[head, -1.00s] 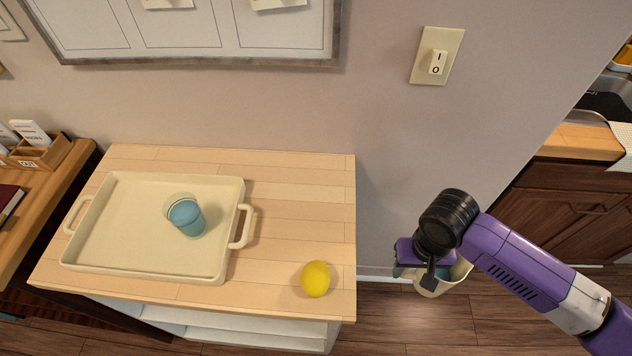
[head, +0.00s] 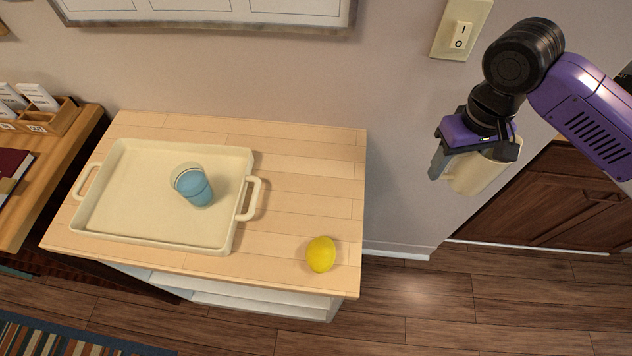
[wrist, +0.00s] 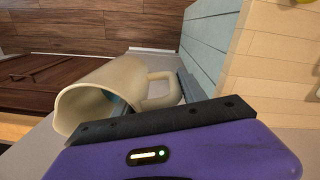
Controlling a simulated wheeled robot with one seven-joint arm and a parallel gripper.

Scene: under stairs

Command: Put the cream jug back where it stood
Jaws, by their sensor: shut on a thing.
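The cream jug (head: 478,173) is held by my gripper (head: 470,160) at the right of the head view, in the air beyond the right end of the wooden-topped cabinet. In the wrist view the jug (wrist: 103,92) lies across the picture, with its open mouth to the lower left and its handle to the right. My gripper (wrist: 150,115) is shut on it. Something blue-green shows at the jug's mouth, but I cannot tell what it is.
On the cabinet top (head: 310,185) stand a cream tray (head: 120,205) with a blue cup (head: 196,188) in it, and a yellow ball-like fruit (head: 321,254) near the front right corner. The right back of the top is clear. A wall with a switch (head: 461,30) rises behind.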

